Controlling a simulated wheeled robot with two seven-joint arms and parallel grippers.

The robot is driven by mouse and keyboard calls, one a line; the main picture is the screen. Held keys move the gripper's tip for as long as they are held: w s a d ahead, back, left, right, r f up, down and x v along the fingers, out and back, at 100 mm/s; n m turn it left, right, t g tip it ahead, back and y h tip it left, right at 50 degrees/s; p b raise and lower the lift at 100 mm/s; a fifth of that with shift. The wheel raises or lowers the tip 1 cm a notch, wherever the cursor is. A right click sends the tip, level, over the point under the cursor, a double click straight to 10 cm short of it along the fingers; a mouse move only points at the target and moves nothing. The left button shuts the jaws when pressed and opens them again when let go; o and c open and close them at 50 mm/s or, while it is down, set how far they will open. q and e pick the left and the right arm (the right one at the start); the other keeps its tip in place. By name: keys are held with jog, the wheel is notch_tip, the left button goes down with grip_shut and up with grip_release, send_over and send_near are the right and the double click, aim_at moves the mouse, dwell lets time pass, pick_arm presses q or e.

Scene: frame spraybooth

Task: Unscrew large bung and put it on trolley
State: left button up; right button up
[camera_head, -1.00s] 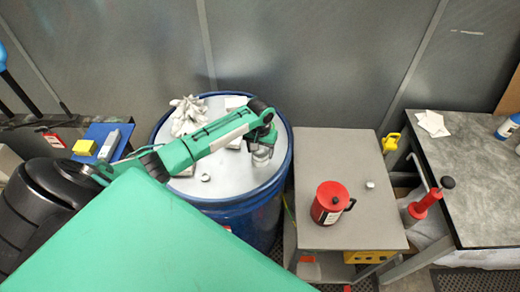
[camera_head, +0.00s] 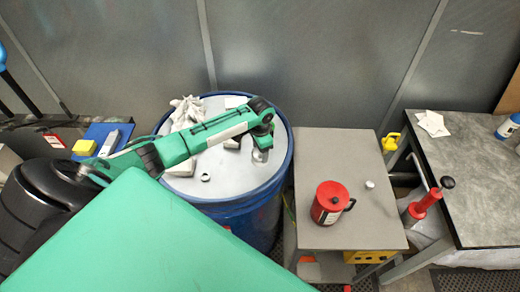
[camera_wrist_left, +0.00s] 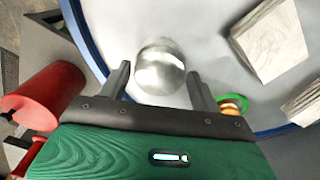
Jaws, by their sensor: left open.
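The blue drum (camera_head: 250,215) has a pale lid with a blue rim. My left gripper (camera_head: 262,152) is over the right part of the lid. In the left wrist view, its two fingers (camera_wrist_left: 158,72) are open, one on each side of a round, shiny silver bung (camera_wrist_left: 160,62). Whether the fingers touch the bung or are just above it, I cannot tell. In the head view the gripper mostly covers that bung. The trolley (camera_head: 330,155), with a grey top, stands right of the drum. My right gripper is not in view.
A red can (camera_head: 330,203) and a small pale cap (camera_head: 370,184) are on the trolley. A white rag (camera_head: 186,112), blocks and a small metal ring (camera_head: 206,177) lie on the lid. A dark-topped bench (camera_head: 475,170) is at right. The trolley's back half is clear.

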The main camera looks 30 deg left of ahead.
pick_arm(q)
jog(key=m, duration=1.6)
jog(key=shift+m, duration=0.3)
jog(key=c, duration=0.6)
jog(key=shift+r+n, duration=0.1)
jog(key=shift+n, duration=0.4)
jog(key=shift+c, duration=0.2)
jog(key=n, duration=0.3)
jog(key=shift+n, duration=0.3)
